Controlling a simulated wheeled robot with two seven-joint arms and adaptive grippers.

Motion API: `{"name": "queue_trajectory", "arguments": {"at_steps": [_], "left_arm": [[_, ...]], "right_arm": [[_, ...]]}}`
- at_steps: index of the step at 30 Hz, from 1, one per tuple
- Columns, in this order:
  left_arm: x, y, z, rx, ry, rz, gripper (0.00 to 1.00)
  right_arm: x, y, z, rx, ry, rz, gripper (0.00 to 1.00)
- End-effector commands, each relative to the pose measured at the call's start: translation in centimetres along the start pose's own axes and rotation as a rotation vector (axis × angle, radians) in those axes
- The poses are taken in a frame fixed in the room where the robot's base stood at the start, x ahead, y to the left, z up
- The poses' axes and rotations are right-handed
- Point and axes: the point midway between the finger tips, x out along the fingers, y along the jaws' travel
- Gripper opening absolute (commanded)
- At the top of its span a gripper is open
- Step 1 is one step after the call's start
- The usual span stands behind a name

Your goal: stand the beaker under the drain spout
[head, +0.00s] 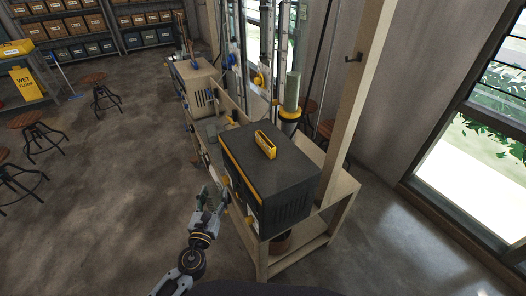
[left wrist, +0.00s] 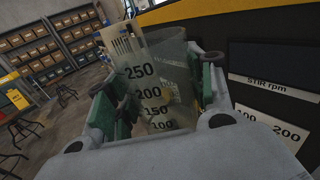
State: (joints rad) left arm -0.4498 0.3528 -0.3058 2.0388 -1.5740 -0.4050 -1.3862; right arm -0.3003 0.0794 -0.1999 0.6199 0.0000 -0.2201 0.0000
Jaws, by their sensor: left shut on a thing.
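The beaker (left wrist: 168,75) is clear, with dark marks from 100 to 250, and fills the middle of the left wrist view. My left gripper (left wrist: 160,95) is shut on it, with green-padded fingers on either side. In the head view my left gripper (head: 211,199) is beside the front face of a dark box with a yellow stripe (head: 271,172). The beaker is too small to make out clearly there. I cannot make out the drain spout in either view. My right gripper is not in view.
The dark box stands on a wooden bench (head: 343,190); its front shows a STIR rpm label (left wrist: 275,88) close to the beaker. A yellow item (head: 266,145) lies on its top. Stools (head: 38,127) and a yellow wet floor sign (head: 26,84) stand at left. The floor between is open.

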Motion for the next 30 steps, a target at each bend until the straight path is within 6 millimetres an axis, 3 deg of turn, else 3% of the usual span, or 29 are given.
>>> {"name": "queue_trajectory", "arguments": {"at_steps": [30], "left_arm": [[0.19,-0.19,0.57,0.001,0.001,-0.007,0.30]], "right_arm": [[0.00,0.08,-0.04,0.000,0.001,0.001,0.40]]}}
